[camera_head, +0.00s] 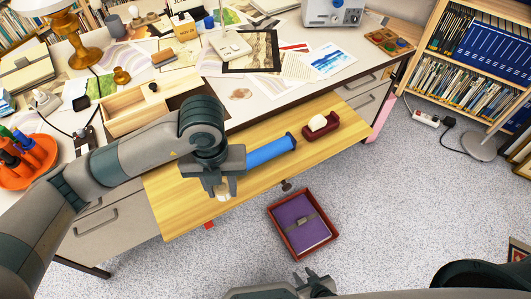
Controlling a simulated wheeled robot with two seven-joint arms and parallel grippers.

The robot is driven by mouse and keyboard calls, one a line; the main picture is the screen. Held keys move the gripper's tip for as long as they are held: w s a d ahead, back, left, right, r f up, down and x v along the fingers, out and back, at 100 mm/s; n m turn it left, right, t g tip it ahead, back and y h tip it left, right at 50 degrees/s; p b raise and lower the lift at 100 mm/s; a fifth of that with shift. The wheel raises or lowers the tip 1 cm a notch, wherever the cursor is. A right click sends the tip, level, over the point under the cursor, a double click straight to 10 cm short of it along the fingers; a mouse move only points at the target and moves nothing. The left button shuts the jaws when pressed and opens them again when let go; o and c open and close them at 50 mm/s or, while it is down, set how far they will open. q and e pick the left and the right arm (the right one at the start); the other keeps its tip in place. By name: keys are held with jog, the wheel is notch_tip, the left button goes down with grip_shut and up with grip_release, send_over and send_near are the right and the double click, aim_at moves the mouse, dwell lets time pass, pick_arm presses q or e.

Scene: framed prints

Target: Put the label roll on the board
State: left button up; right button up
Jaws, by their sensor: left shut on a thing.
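My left gripper (222,188) reaches in from the left over the front part of the pale wooden board (185,215), which extends from the front of the desk. It is shut on a small cream-white piece, likely the label roll (223,195); the fingers hide most of it. I cannot tell whether it touches the board. A blue cylinder (270,151) with dark ends is on the board just right of the gripper. A dark red tape dispenser (321,128) with a pale roll stands at the board's right. My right gripper (314,276) is at the bottom edge, away from the board; its jaw opening is unclear.
An open wooden box (128,108) stands on the desk behind my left arm. Papers, a lamp base (230,46) and small items crowd the desk. A red tray (327,238) with a purple book (298,220) is on the floor below the board. The board's front left is bare.

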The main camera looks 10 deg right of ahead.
jog(key=shift+w+a+r, duration=0.1)
jog(key=shift+a, duration=0.3)
pick_arm(q)
jog(key=shift+w+a+f, duration=0.1)
